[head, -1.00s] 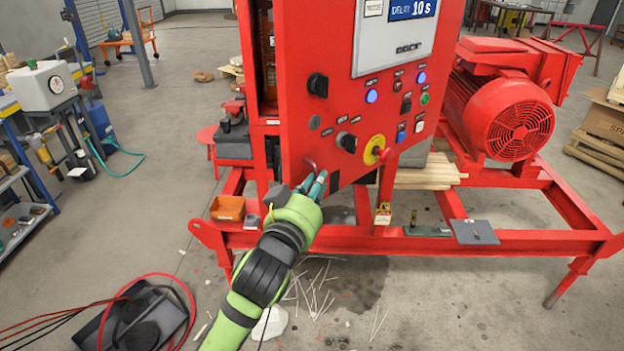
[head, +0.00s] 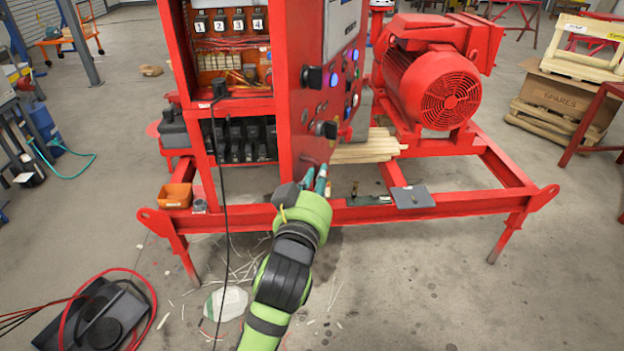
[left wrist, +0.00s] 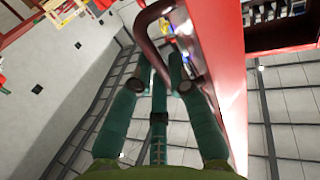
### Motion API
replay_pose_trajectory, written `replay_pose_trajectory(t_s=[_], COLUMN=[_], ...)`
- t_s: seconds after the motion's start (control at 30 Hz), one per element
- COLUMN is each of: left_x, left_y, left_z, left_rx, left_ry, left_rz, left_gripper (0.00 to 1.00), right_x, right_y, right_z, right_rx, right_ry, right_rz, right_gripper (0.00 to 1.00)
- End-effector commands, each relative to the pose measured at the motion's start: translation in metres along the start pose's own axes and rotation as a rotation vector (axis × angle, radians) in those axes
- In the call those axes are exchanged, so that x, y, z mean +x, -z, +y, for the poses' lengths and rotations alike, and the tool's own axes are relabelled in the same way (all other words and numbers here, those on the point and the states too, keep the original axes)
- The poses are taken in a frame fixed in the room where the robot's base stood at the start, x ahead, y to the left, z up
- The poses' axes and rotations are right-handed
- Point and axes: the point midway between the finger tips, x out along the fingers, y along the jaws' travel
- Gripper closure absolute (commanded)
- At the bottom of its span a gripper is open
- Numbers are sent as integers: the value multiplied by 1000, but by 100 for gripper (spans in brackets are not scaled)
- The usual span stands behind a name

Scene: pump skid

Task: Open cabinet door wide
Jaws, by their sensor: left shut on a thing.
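The red cabinet door (head: 312,90) is swung well out from the cabinet (head: 182,45), seen at a steep angle with its knobs and lit buttons facing right. The cabinet's inside shows, with numbered breakers (head: 228,22) and a lower row of black parts. My left gripper (head: 316,180) is at the door's lower free edge, shut on the door handle. In the left wrist view the dark red handle (left wrist: 148,32) passes between the teal fingers (left wrist: 160,78), beside the door face (left wrist: 215,60). In the head view the fingers mostly hide the handle. My right gripper is not in view.
The red skid frame (head: 450,207) runs across below the door. A red motor (head: 435,85) and stacked wooden boards (head: 365,148) stand right of the door. An orange bin (head: 175,196) sits on the frame at left. A black cable hangs before the cabinet.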

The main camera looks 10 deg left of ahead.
Motion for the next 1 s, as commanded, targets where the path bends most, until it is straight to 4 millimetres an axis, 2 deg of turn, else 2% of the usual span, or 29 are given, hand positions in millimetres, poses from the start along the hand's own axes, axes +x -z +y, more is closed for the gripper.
replay_pose_trajectory(t_s=[0.03,0.17,0.2,0.23,0.27,0.57,0.67,1.0], left_x=[1,1,1,1,1,0,-6,-58], left_y=[9,9,9,9,9,5,4,3], left_z=[-1,-1,-1,-1,-1,-1,-1,0], left_rx=[1,1,1,1,0,0,-1,-1], left_ry=[0,1,1,1,1,1,0,0], left_rz=[23,23,23,22,22,12,12,10], left_gripper=[100,100,75,63,58,58,58,58], right_x=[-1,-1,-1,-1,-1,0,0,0], right_y=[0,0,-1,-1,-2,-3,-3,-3], right_z=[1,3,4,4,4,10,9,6], right_rx=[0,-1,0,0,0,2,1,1], right_ry=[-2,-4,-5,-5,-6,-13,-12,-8], right_rz=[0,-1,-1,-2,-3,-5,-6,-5], right_gripper=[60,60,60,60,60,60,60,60])
